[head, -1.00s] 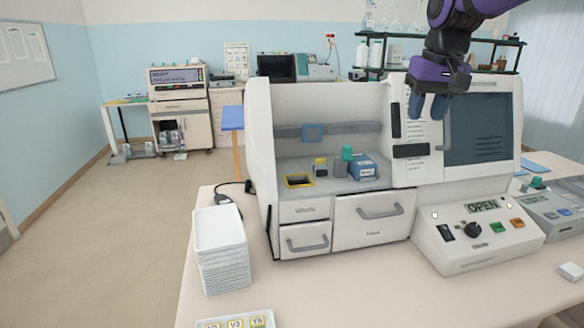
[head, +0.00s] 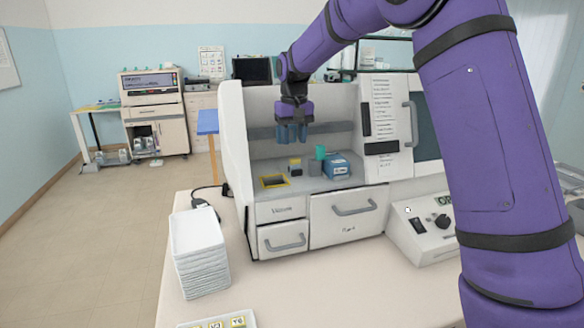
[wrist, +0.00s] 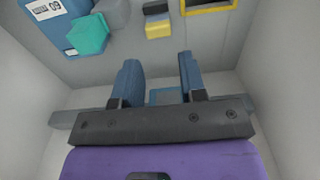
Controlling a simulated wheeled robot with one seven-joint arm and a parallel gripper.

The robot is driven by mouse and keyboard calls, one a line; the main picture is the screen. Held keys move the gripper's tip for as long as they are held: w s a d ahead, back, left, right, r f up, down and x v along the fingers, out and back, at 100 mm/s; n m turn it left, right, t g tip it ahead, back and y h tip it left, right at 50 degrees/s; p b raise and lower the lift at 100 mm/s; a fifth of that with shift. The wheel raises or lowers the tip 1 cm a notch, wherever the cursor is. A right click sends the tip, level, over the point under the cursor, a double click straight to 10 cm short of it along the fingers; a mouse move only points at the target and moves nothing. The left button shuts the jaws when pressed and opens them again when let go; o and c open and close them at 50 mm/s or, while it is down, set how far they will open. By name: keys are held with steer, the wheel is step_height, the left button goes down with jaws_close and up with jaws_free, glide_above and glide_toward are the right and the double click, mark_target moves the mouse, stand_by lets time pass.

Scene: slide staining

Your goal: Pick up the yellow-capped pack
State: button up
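The yellow-capped pack (head: 295,164) is a small block with yellow and dark parts, standing on the floor of the white machine's open bay. In the wrist view the pack (wrist: 158,26) lies beyond the fingertips, near the top edge. My gripper (head: 292,142) points down inside the bay, above and close to the pack in the picture. In the wrist view its two blue fingers (wrist: 157,62) are apart with nothing between them, so it is open and not touching the pack.
Right of the pack stand a grey block (head: 315,168), a teal-topped item (head: 320,152) and a blue labelled box (head: 337,167). A yellow-rimmed dark opening (head: 273,181) is to its left. The bay's side walls are close; white trays (head: 197,235) are stacked outside.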

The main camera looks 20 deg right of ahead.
mark_target(294, 160)
steer(key=shift+s+f, duration=0.2)
steer(key=shift+f, duration=3.25)
steer(key=c, duration=0.6)
